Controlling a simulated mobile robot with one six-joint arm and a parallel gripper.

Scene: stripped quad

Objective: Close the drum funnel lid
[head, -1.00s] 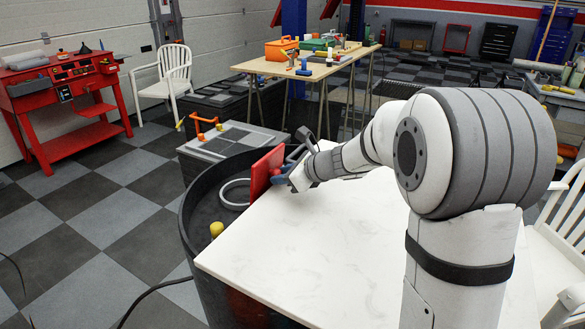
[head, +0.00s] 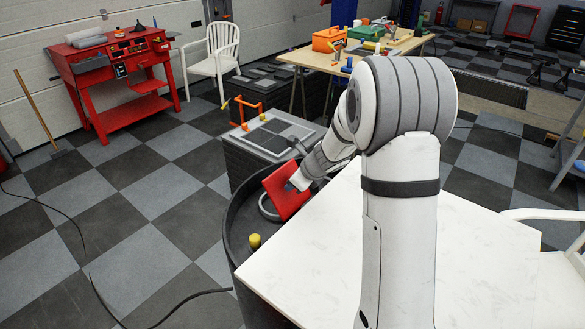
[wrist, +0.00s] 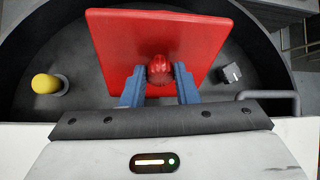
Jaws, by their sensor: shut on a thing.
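The red square lid (head: 287,191) stands tilted over the dark round drum funnel (head: 231,225) in the head view. A light ring (head: 266,212) shows partly behind the lid, inside the funnel. In the wrist view the lid (wrist: 120,45) faces me over the dark funnel floor (wrist: 250,50). My gripper (wrist: 160,73) has its two blue fingers shut on the lid's round red knob (wrist: 160,68). In the head view my gripper (head: 298,184) is at the lid's right face. The lid's far edge and hinge are hidden.
A yellow-topped peg (head: 254,241) stands inside the rim at the near side. A white tabletop (head: 300,265) adjoins the funnel on the right. Checkered floor on the left is largely clear.

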